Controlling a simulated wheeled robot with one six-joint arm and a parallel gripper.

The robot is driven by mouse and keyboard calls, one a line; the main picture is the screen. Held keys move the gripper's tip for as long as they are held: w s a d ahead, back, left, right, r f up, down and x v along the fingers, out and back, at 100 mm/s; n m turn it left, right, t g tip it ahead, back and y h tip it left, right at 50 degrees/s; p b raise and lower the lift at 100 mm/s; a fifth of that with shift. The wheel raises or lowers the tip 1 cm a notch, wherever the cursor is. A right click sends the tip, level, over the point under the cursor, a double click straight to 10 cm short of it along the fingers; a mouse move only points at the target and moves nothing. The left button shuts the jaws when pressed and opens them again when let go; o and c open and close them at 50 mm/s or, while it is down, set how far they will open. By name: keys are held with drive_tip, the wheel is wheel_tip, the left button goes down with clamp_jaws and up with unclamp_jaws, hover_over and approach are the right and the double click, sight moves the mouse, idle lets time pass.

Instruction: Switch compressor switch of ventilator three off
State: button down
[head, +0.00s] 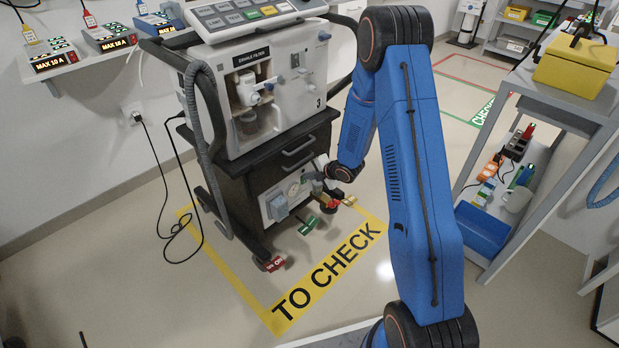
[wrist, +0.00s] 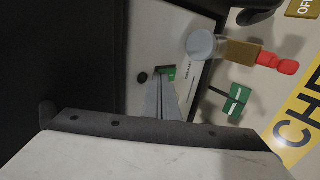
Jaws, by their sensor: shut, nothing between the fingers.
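Ventilator three (head: 268,85), marked "3", stands on a dark cart in the yellow "TO CHECK" bay. A pale lower panel (head: 272,200) on the cart's front also shows in the wrist view (wrist: 205,80). There, a small green switch (wrist: 169,72) sits on the panel, beside a black round spot. My gripper (wrist: 164,84) is shut and empty, its fingertips right at the green switch. I cannot tell whether they touch it. The fingertips partly cover the switch, so its position is unclear. In the head view my arm reaches in from the right.
Beside the switch, a grey round fitting (wrist: 201,44) with a brass part and red end (wrist: 278,63) sticks out. A hose and cable run left. A grey shelf unit (head: 560,100) stands right.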

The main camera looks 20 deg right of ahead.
drive_tip(key=shift+r, duration=0.15)
drive_tip(key=shift+r, duration=0.65)
drive_tip(key=shift+s, duration=0.1)
